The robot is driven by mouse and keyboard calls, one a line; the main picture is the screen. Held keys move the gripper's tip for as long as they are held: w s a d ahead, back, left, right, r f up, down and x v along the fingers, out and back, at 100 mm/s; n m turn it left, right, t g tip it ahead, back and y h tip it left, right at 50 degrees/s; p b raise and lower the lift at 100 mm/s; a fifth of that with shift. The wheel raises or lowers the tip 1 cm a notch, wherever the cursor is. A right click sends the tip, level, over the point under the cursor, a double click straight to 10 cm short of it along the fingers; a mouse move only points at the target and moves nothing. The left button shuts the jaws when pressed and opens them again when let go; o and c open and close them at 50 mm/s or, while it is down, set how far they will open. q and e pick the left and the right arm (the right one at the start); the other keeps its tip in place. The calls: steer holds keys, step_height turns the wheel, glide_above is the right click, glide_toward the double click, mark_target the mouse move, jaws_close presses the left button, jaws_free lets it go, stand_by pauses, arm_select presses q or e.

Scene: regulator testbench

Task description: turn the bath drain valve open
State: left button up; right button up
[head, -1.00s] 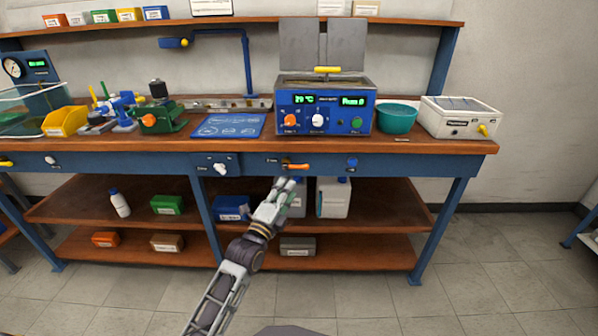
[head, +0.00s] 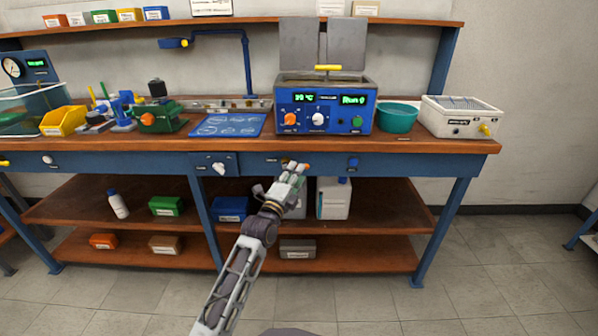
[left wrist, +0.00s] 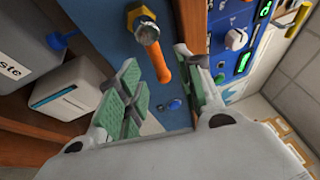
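The bath drain valve is on the blue front rail of the bench, below the heated bath (head: 325,105). In the left wrist view its brass stem and orange lever (left wrist: 160,62) show clearly. In the head view only the lever's orange end (head: 306,167) shows; my gripper hides the rest. My left gripper (head: 294,172) is at the valve with its fingers apart. In the left wrist view the green finger pads (left wrist: 168,90) stand on either side of the lever, with visible gaps. My right gripper is not in view.
A white knob (head: 219,168) and a blue knob (head: 352,163) sit on the same rail, left and right of the valve. The bench top (head: 420,146) overhangs just above. A white container (head: 333,198) stands on the shelf below.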

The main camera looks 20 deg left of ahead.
arm_select(q)
steer(key=shift+b+x, duration=0.35)
steer(key=shift+x, duration=1.2)
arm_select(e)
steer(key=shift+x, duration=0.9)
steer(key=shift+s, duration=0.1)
arm_select(q)
jaws_close()
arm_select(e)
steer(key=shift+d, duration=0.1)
